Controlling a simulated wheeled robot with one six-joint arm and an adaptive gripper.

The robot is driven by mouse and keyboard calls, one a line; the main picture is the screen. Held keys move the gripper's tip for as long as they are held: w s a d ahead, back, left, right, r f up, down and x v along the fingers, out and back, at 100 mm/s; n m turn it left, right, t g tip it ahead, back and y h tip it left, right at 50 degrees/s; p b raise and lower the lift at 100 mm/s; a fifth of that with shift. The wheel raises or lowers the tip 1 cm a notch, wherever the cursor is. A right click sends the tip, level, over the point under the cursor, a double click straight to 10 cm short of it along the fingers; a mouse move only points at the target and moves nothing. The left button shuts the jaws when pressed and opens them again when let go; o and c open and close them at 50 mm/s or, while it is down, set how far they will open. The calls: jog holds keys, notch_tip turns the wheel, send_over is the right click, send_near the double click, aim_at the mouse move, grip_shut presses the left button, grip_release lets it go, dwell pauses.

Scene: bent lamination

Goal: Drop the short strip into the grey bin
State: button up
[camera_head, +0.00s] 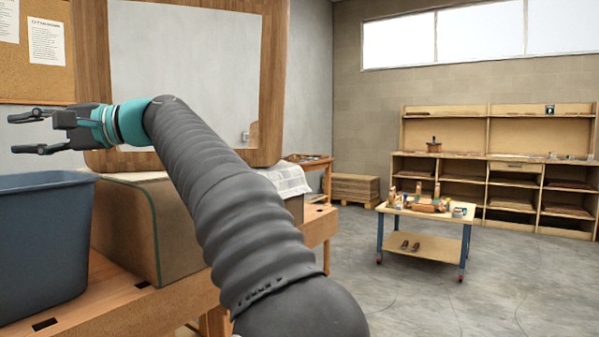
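My gripper (15,133) is at the upper left of the view, pointing left. Its two dark fingers are spread apart and I see nothing between them. It is in the picture above a blue-grey bin (42,245), which stands on the wooden bench at the left edge and is cut off by the frame. The bin's inside is mostly hidden from this low angle. I cannot make out a short strip anywhere in view.
A curved, green-edged wooden form (135,228) stands right of the bin on the bench (130,300). A tall wooden frame (272,80) rises behind it. A wheeled cart (425,215) and shelves (495,175) stand far right, with open floor (500,290) in front.

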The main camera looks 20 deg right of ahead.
jog(key=v, duration=1.1)
jog(key=shift+d, duration=0.35)
jog(key=shift+s, duration=0.15)
